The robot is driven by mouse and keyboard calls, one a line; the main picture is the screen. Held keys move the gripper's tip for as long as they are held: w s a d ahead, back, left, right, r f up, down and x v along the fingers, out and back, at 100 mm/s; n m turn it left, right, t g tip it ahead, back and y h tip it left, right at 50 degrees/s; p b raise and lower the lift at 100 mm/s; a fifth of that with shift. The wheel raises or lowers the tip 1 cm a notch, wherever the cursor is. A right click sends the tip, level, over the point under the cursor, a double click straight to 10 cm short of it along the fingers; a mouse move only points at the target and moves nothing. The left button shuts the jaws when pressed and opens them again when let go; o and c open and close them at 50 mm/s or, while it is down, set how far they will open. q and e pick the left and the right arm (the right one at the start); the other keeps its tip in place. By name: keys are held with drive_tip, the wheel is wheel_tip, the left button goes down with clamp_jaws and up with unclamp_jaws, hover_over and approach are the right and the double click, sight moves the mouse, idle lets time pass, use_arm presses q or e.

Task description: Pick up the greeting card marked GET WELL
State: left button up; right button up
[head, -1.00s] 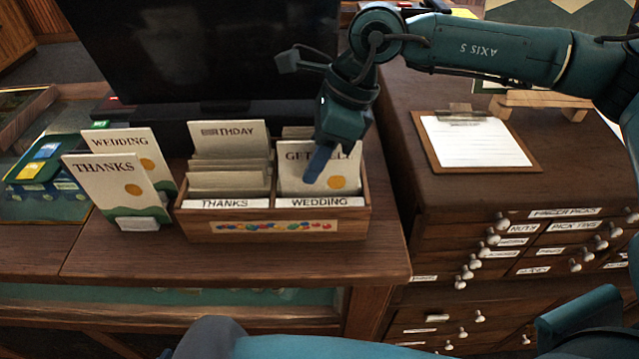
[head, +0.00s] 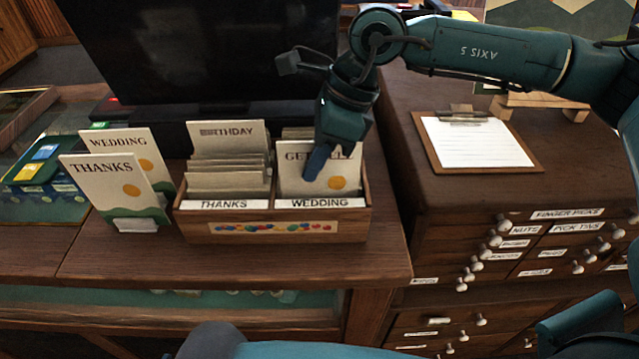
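The GET WELL card (head: 327,186) is cream with an orange dot. It stands upright in the right compartment of the wooden card box (head: 262,230), behind the label reading WEDDING. My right gripper (head: 315,172) comes down from above in front of this card, and its blue finger covers part of the lettering. Whether its fingers are apart or closed, and whether they touch the card, cannot be told. My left gripper is not seen in the head view.
The left compartment holds several cards (head: 229,163) behind a THANKS label. THANKS (head: 112,186) and WEDDING (head: 128,145) cards stand left of the box. A dark screen (head: 200,50) rises behind. A clipboard (head: 475,142) lies on the drawer cabinet at right.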

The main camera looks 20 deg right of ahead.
clamp_jaws()
